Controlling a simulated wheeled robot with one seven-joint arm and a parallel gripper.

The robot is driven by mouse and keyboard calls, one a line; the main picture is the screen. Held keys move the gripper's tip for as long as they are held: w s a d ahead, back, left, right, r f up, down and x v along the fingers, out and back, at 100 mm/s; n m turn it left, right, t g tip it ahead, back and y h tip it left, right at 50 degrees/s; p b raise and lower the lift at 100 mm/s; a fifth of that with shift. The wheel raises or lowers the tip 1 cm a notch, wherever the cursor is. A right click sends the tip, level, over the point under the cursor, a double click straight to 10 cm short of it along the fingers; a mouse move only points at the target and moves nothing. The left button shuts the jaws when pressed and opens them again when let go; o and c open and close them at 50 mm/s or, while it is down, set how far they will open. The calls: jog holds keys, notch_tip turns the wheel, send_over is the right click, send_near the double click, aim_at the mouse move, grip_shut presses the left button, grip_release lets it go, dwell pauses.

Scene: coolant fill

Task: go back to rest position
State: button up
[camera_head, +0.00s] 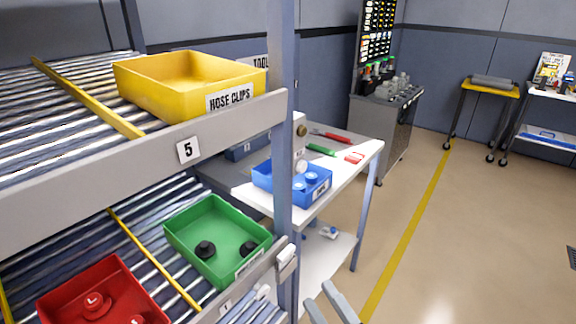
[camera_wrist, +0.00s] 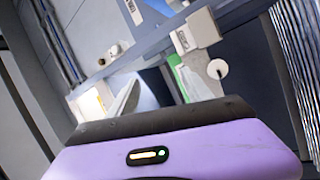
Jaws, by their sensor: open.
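My gripper (camera_head: 333,304) shows at the bottom edge of the head view, its two fingers apart and nothing between them. It is in front of the shelf rack, over the floor side, apart from the bins. In the wrist view the fingers (camera_wrist: 160,97) stand apart above the purple wrist housing, with no object held. The rest of my arm is out of the head view.
A roller rack on the left holds a yellow HOSE CLIPS bin (camera_head: 185,78), a green bin (camera_head: 213,245) with black caps and a red bin (camera_head: 100,295). A white table (camera_head: 350,160) bears a blue bin (camera_head: 290,184). The floor (camera_head: 470,220) at right is clear.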

jog(key=s+d+m+g+h, duration=0.1)
jog(key=s+d+m+h, duration=0.2)
jog(key=s+m, duration=0.3)
jog(key=s+d+r+m+g+h, duration=0.1)
jog(key=s+d+m+h, duration=0.3)
jog(key=s, duration=1.2)
jog(key=s+d+m+g+h, duration=0.1)
jog(key=s+d+m+h, duration=0.3)
jog(key=s+m, duration=0.6)
jog(key=shift+s+d+r+g, duration=0.2)
jog(key=shift+s+d+g, duration=0.1)
jog(key=shift+s+d, duration=0.8)
